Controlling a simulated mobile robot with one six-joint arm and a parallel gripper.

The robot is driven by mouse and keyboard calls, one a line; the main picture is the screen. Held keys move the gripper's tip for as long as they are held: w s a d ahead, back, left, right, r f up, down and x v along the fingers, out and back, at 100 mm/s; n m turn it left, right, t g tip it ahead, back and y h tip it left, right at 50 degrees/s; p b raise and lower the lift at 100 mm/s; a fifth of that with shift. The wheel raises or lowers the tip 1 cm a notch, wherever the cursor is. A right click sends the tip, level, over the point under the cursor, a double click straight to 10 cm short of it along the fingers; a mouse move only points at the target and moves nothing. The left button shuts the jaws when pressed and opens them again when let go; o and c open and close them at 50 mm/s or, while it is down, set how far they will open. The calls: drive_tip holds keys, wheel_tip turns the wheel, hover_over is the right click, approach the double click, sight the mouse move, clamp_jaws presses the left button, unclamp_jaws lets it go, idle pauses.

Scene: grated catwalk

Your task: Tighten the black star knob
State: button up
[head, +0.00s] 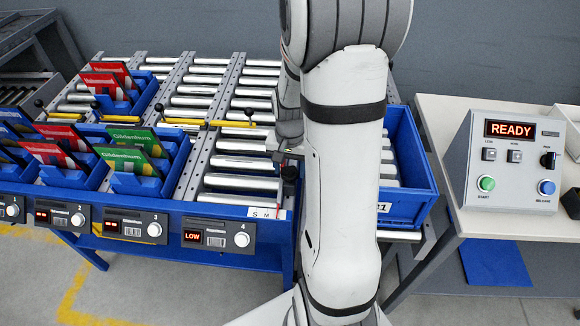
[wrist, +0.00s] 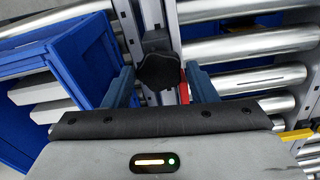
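The black star knob (wrist: 160,71) shows in the wrist view, on the metal rail between the blue bin and the rollers. My gripper (wrist: 161,86) is open, with one blue-grey finger to the left of the knob and one to the right. Gaps show between the knob and both fingers, so I see no grip on it. In the head view my gripper (head: 288,158) points down at the rail beside the blue bin, partly hidden by my arm. A dark knob shape (head: 290,173) shows just below it; its details are too small to tell.
The blue bin (head: 416,207) stands right of the knob, partly behind my arm. Bare rollers (head: 238,181) lie to the left. Smaller black knobs on yellow bars (head: 236,124) stand farther left. A control box reading READY (head: 509,165) sits on the right table.

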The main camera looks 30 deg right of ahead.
sight(290, 172)
drive_tip(key=shift+o, duration=1.1)
wheel_tip(290, 172, up, 8)
drive_tip(key=shift+f, duration=0.1)
